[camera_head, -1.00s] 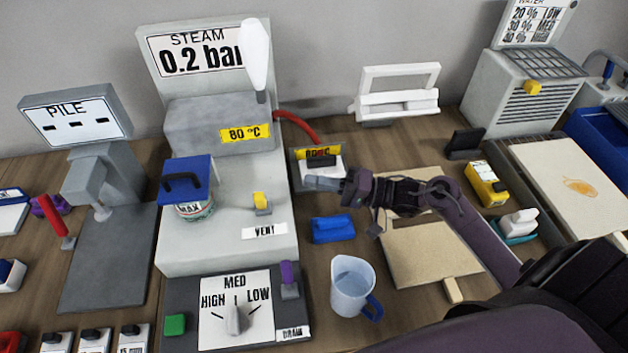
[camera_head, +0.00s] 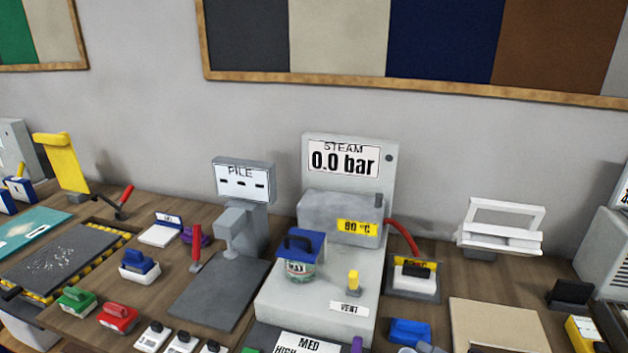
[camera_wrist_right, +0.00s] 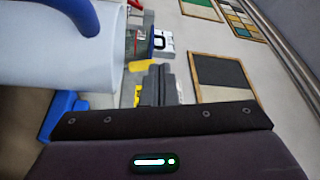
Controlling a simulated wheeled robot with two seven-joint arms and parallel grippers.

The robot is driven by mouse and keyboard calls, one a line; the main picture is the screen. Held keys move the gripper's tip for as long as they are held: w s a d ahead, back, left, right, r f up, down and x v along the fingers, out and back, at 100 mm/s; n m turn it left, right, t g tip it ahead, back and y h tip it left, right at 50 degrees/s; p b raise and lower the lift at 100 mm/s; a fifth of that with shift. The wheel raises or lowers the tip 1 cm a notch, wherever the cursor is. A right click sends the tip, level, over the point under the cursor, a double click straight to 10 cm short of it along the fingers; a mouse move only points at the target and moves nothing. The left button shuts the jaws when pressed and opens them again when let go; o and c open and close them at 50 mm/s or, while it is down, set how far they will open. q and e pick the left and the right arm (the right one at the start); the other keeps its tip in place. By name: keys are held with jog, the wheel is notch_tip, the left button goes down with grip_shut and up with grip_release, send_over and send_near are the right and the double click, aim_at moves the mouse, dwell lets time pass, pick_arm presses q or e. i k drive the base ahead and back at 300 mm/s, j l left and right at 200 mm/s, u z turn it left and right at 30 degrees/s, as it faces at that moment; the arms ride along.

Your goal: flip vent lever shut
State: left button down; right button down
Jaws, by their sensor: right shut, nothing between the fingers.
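The vent lever (camera_head: 353,281) is a small yellow lever standing up on the grey steam unit (camera_head: 320,306), just above the VENT label (camera_head: 348,308). The STEAM display (camera_head: 343,161) reads 0.0 bar. Only the grey tip of my right gripper (camera_head: 430,347) shows at the bottom edge of the head view, beside the blue block and right of the lever, apart from it. It is shut and empty. The fingers do not show in the wrist view, where the pale jug (camera_wrist_right: 60,55) is close at the left. My left gripper is out of view.
A tank with a blue lid (camera_head: 300,270) stands left of the lever. A red hose (camera_head: 403,236) runs at the unit's right. A blue block (camera_head: 410,331) lies right of the unit. A white frame (camera_head: 500,228) and tan board (camera_head: 495,325) are further right.

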aim_at(353, 276)
jog(key=k, duration=0.85)
